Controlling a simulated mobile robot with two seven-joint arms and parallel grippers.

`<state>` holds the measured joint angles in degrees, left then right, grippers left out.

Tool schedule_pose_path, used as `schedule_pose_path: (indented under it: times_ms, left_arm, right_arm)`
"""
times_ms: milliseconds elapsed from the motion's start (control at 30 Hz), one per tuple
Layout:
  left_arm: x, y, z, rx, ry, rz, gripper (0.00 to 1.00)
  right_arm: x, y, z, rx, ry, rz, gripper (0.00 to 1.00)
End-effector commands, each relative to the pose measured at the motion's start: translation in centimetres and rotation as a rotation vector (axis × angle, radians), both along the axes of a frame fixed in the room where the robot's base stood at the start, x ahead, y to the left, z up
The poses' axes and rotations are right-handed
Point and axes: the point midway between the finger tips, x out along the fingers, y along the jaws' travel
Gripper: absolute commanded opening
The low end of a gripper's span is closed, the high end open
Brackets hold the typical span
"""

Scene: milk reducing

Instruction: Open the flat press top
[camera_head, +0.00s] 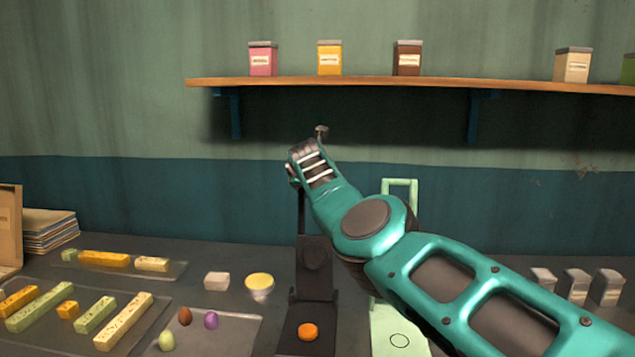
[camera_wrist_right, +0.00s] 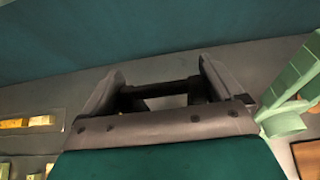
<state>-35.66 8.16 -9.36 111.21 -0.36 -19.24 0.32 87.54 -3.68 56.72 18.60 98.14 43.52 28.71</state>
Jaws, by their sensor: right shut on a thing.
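The black flat press (camera_head: 320,318) stands on the table in the head view. Its top plate (camera_head: 316,262) is raised, standing roughly upright at the back of the base. An orange round piece (camera_head: 308,331) lies on the base. A thin handle (camera_head: 301,212) rises from the top plate to my right gripper (camera_head: 296,168). In the right wrist view the gripper (camera_wrist_right: 158,80) has its fingers around a dark bar (camera_wrist_right: 160,89), the press handle. My left gripper is not in view.
A pale green press (camera_head: 400,335) stands just right, partly behind my arm. Trays with coloured bars and eggs lie farther left. A wooden shelf (camera_head: 360,81) with small boxes hangs above.

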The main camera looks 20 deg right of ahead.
Motion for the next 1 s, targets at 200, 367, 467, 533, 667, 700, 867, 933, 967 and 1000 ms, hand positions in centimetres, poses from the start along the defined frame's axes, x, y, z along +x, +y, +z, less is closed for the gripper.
schedule_pose_path:
  times_ms: [200,367,467,533,667,700,867,933,967,1000]
  left_arm:
    - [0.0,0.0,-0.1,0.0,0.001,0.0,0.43]
    - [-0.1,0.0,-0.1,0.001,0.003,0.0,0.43]
    - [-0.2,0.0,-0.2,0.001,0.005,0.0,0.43]
    - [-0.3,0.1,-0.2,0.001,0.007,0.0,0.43]
    - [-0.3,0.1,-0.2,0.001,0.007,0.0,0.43]
    - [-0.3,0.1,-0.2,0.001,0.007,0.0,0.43]
    - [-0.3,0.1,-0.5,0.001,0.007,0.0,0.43]
    - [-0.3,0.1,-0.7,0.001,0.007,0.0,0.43]
    - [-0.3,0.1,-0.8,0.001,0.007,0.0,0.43]
    - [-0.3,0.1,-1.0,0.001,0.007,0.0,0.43]
  right_arm:
    - [-0.2,0.3,-1.2,0.01,0.026,0.002,0.39]
    - [-0.2,0.3,-1.2,0.011,0.025,0.002,0.39]
    - [-0.2,0.3,-1.2,0.011,0.025,0.002,0.98]
    - [-0.1,0.3,-1.0,0.01,0.022,0.002,1.0]
    - [-0.1,0.2,-0.8,0.007,0.017,0.0,1.0]
    - [-0.1,0.2,-0.7,0.007,0.016,0.0,1.0]
    - [-0.2,0.4,-0.4,0.006,0.01,0.0,1.0]
    - [-0.3,0.5,-0.2,0.004,0.007,-0.001,1.0]
    - [-0.4,0.5,0.0,0.004,0.006,-0.001,1.0]
    - [-0.5,0.7,0.1,0.003,0.006,-0.001,1.0]
